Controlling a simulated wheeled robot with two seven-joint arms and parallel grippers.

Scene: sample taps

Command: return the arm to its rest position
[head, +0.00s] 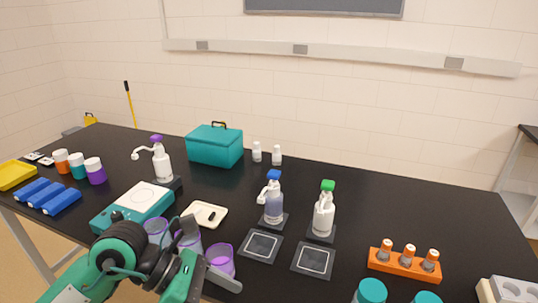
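My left arm comes in from the lower left, in green and black. Its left gripper (207,253) is low at the front edge of the black table (420,205). Its two grey fingers are spread apart, with nothing seen held between them. The fingers overlap a row of translucent purple cups (221,260) in the picture; whether they touch is unclear. The gripper and wrist hide part of the cups. My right gripper is not in view.
A teal balance (133,207) and a white tray (204,214) are near the arm. White pump bottles (324,215) stand behind black pads (313,259). An orange rack (404,264) and teal lids (371,290) are at front right. The table's back right is clear.

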